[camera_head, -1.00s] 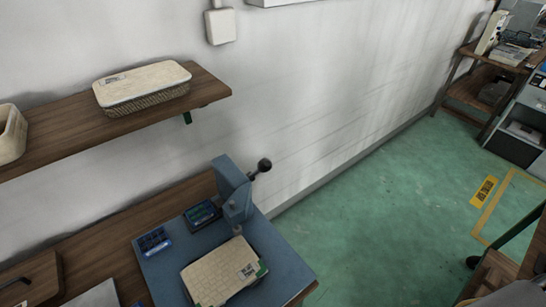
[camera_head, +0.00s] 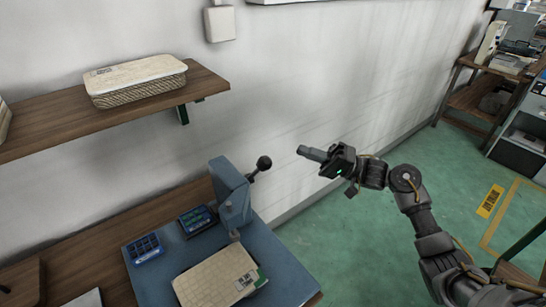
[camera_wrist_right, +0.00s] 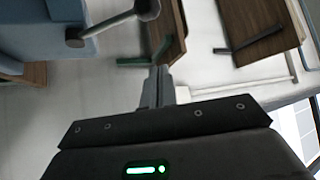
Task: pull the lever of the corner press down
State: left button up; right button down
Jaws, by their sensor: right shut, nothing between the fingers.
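The corner press (camera_head: 234,196) is a blue-grey upright on a blue base plate at the table's right end. Its lever (camera_head: 264,163) sticks out to the upper right and ends in a black ball knob. My right gripper (camera_head: 301,150) is shut and empty, in the air a little to the right of the knob and apart from it. In the right wrist view the knob (camera_wrist_right: 148,9) and lever rod show at the top, left of the closed fingers (camera_wrist_right: 158,72). My left gripper is not in view.
A cream panel (camera_head: 215,277) lies on the press base, with a small display (camera_head: 197,220) and a blue keypad (camera_head: 145,248) beside it. A wall shelf (camera_head: 120,118) holds a lidded basket (camera_head: 135,82). Green floor right of the table is open.

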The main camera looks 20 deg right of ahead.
jog(key=r+p, duration=0.2)
jog(key=p, duration=0.3)
send_over(256, 172)
jog(key=d, duration=0.4)
jog(key=shift+s+d+f, duration=0.15)
jog(key=shift+s+f, duration=0.05)
